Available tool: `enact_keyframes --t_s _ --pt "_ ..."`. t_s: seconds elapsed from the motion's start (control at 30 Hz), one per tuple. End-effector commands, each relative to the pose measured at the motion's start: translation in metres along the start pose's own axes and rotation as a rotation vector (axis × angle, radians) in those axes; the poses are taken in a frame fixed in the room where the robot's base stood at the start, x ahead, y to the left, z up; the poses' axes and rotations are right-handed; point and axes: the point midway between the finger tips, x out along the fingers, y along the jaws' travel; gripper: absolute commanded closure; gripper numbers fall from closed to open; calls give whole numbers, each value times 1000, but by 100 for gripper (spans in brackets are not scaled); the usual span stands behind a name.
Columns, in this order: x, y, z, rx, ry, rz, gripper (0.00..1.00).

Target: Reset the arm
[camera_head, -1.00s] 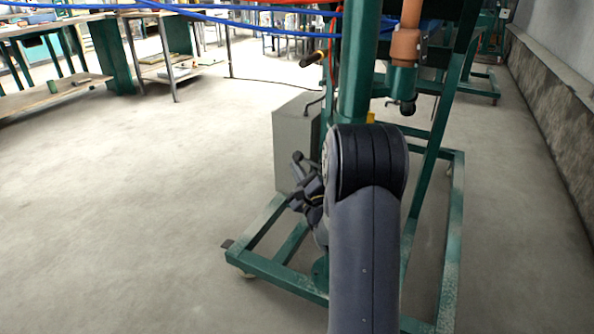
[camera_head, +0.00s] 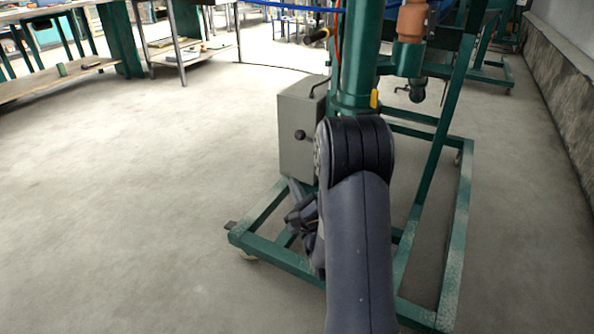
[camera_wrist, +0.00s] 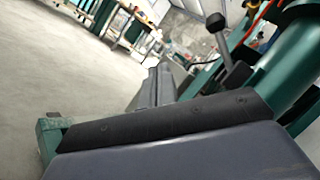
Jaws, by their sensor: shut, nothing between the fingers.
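My arm rises from the bottom of the head view, with its dark elbow in front of a green machine stand. My gripper (camera_head: 294,190) is partly hidden behind the arm, just left of it, above the stand's green base frame (camera_head: 262,208). It is shut and holds nothing. In the wrist view the gripper (camera_wrist: 155,85) points up past the stand, apart from it as far as I can tell.
Workbenches (camera_head: 60,80) stand at the back left. The concrete floor on the left is clear. A wall (camera_head: 570,90) runs along the right.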

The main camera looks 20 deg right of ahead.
Motion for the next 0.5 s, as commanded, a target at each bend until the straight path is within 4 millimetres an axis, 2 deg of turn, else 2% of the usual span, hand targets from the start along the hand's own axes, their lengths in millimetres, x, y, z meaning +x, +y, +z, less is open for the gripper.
enact_keyframes --t_s 0.17,0.5 --pt "-11 4 2 1 1 1 100" --pt "-12 5 2 0 0 0 100"
